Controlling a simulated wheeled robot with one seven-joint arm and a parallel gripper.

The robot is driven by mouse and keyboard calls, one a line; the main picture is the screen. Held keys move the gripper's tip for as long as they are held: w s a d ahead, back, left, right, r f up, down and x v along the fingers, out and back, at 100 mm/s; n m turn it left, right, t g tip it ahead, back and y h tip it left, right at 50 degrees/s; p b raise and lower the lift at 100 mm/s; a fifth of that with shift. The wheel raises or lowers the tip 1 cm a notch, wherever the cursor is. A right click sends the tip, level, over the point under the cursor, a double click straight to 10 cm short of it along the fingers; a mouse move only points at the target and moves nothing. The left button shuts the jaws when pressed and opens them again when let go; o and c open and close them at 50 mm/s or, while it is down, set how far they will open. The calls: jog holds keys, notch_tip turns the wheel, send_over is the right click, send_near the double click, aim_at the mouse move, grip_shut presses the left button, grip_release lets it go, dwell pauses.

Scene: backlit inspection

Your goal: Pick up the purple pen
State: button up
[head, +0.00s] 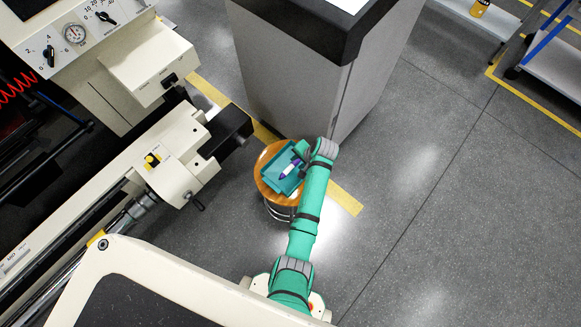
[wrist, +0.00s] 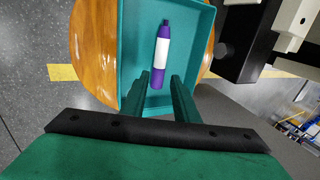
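The purple pen (wrist: 161,56) has a white middle band and a dark tip. It lies in a teal tray (wrist: 207,50) on a round wooden stool (wrist: 95,45). In the head view the pen (head: 285,174) shows in the tray (head: 274,185), partly beside my arm. My gripper (wrist: 160,82) is open, with its two teal fingers apart at the near end of the pen. Nothing shows between the fingertips except the pen's near end and the tray floor. I cannot tell the height of the fingertips above the pen.
A grey cabinet (head: 290,75) stands behind the stool. A cream lathe-like machine (head: 175,160) stands close on the left, its dark end near the stool (head: 264,190). The floor at the right is open.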

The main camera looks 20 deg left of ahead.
aim_at(294, 165)
jog(key=shift+x, duration=2.65)
jog(key=shift+s+d+f, duration=0.1)
jog(key=shift+d, duration=0.05)
jog(key=shift+s+f, duration=0.1)
grip_shut()
